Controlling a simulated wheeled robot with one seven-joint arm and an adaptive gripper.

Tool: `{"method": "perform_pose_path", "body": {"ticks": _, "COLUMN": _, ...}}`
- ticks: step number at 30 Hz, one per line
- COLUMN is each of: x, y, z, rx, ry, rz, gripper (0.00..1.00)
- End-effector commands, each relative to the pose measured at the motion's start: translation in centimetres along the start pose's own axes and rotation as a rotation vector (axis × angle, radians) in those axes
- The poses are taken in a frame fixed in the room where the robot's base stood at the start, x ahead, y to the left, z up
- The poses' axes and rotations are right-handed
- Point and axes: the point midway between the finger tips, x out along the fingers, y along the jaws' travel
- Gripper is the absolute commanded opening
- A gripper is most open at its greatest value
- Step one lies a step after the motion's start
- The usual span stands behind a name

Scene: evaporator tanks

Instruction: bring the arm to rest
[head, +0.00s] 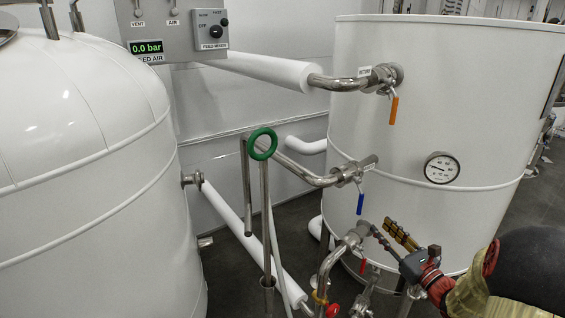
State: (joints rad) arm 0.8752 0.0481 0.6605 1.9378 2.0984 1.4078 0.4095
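My gripper (381,225) is at the lower right in the head view, at the end of my arm, which comes in from the right edge. Its two fingers point up and left and stand apart, with nothing seen between them. The fingertips show in front of the white tank's lower wall, close to a lower pipe valve (357,236). I cannot tell whether they touch it. A red lever (363,266) hangs just below and left of the fingers.
A white tank (450,90) with a gauge (441,168), an orange lever (394,110) and a blue lever (360,203) fills the right. Another tank (80,150) fills the left. Pipes and a green handwheel (262,144) stand between. A control panel (170,32) reads 0.0 bar.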

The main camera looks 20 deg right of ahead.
Motion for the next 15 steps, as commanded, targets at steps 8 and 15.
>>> {"method": "perform_pose_path", "body": {"ticks": 8, "x": -1.0, "y": 4.3, "z": -4.5, "rx": -0.120, "ry": 0.151, "rz": 0.148, "gripper": 0.30}}
{"method": "perform_pose_path", "body": {"ticks": 15, "x": -6.1, "y": 15.0, "z": -8.1, "rx": -0.425, "ry": 0.370, "rz": 0.581, "gripper": 0.30}}
